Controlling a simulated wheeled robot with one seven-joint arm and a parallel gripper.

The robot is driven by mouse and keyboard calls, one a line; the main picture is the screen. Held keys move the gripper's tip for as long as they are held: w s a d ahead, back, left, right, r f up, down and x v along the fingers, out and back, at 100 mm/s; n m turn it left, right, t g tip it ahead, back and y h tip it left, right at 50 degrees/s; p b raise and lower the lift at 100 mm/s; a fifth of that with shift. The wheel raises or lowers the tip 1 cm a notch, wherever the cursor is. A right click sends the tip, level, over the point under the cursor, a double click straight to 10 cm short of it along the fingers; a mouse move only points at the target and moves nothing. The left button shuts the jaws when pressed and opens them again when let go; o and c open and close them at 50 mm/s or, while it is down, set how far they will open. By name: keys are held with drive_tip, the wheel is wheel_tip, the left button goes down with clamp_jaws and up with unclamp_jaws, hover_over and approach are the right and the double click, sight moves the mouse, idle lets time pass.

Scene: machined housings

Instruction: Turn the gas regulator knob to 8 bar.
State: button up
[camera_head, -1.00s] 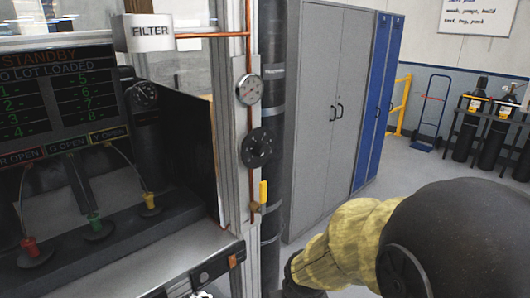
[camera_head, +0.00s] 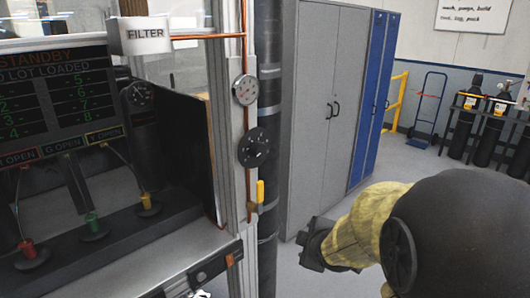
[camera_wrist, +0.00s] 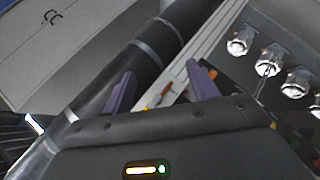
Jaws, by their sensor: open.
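The regulator knob, a black round dial with pale marks (camera_head: 254,147), is mounted on the pale upright post below a round white-faced gauge (camera_head: 245,90). Its setting is too small to read. My gripper (camera_head: 309,247) is to the right of the post and lower than the knob, apart from it, in front of the grey cabinet. In the wrist view my gripper (camera_wrist: 162,84) shows two purple fingers spread apart with nothing held between them. I cannot make out the knob in the wrist view.
A yellow-handled valve (camera_head: 260,192) sits on the copper pipe below the knob. A dark vertical pipe (camera_head: 268,110) stands just right of the post. The bench with coloured connectors (camera_head: 90,226) is at left. The grey cabinet (camera_head: 315,90) stands behind.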

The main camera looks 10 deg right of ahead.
sight(262, 152)
drive_tip(key=w+d+r+n+t+y, duration=0.1)
drive_tip(key=w+r+n+t+y, duration=0.15)
drive_tip(key=r+n, duration=0.4)
drive_tip(key=w+d+r+n+t+y, duration=0.1)
drive_tip(key=d+r+n+t, duration=0.15)
drive_tip(key=r+n, duration=0.4)
drive_tip(key=s+a+r+n+y, duration=0.1)
drive_tip(key=s+r+n+y, duration=0.1)
drive_tip(key=n, duration=0.6)
drive_tip(key=s+a+r+n+y+p, duration=0.1)
drive_tip(key=s+r+n+y, duration=0.1)
drive_tip(key=n, duration=0.7)
drive_tip(key=r+y, duration=0.1)
drive_tip(key=y, duration=0.1)
drive_tip(key=shift+s+a+t+y, duration=0.15)
drive_tip(key=shift+a+t+y, duration=0.05)
drive_tip(key=shift+t+y, duration=0.2)
drive_tip(key=shift+p, duration=0.3)
drive_tip(key=p+x, duration=0.7)
drive_tip(key=x, duration=0.9)
drive_tip(key=shift+x, duration=0.8)
drive_tip(key=shift+f, duration=0.15)
